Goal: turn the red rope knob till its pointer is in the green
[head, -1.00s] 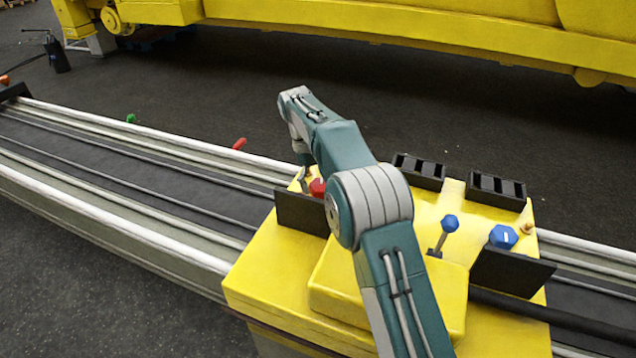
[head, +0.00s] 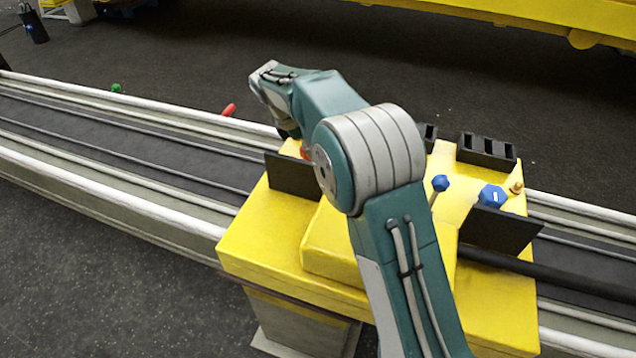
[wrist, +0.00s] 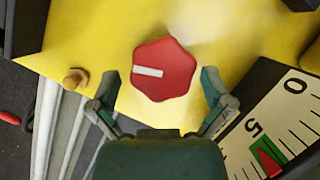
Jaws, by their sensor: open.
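The red rope knob (wrist: 178,81) is a six-sided red cap with a white bar across it, pointing left in the wrist view. In the head view only a sliver of the knob (head: 305,153) shows beside my arm. My gripper (wrist: 160,76) is open, with one finger on each side of the knob and visible gaps between. A white scale (wrist: 291,118) marked 0 and 5 stands at the lower right of the wrist view. A red pointer tip (wrist: 268,163) lies at a small green patch near the 5; its exact position against the green is unclear.
The knob sits on a yellow console (head: 270,235) across a long rail (head: 110,150). A blue knob (head: 491,196), a blue-topped lever (head: 440,183) and black plates (head: 500,230) are to the right. A small orange-brown peg (wrist: 76,77) is left of my gripper.

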